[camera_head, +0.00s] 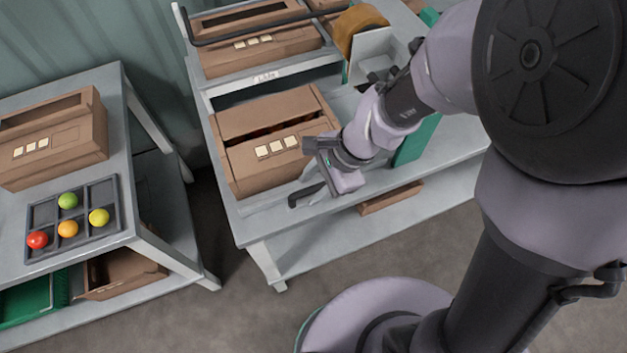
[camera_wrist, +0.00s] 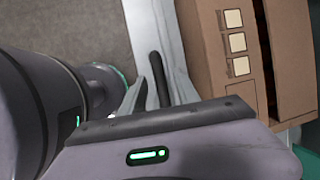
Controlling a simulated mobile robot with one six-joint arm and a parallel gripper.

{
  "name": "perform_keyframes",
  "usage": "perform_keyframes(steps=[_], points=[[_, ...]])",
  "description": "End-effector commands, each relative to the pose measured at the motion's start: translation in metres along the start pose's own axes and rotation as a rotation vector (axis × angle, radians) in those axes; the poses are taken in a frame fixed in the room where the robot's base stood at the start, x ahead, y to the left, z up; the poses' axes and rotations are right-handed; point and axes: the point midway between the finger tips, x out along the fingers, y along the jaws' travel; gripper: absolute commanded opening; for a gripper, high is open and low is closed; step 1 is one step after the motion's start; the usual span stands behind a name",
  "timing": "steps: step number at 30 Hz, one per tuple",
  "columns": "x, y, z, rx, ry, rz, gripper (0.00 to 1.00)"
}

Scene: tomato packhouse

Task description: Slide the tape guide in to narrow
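A black handle (camera_head: 306,195) lies at the front edge of the packing table, beside a pale grey rail. I take it to be part of the tape guide, but the label is not visible. My gripper (camera_head: 322,155) is above the table's front, just above and right of the handle, beside the open carton. I see no contact with the handle.
An open carton (camera_head: 239,168) with three pale labels stands left of my gripper. A brown tape roll (camera_head: 357,24) and a green panel (camera_head: 416,139) are farther back and right.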

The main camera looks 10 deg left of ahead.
Motion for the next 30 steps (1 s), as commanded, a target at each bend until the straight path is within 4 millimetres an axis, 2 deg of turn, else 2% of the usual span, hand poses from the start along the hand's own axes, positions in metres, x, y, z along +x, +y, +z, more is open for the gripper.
perform_keyframes(steps=[2, 7, 30], points=[[-0.0003, -0.0001, 0.0000, 0.000, 0.000, 0.000, 0.34], [-0.0004, 0.0000, 0.0000, 0.000, 0.000, 0.000, 0.01], [-0.0005, 0.0000, -0.0001, 0.001, 0.000, 0.000, 0.00]])
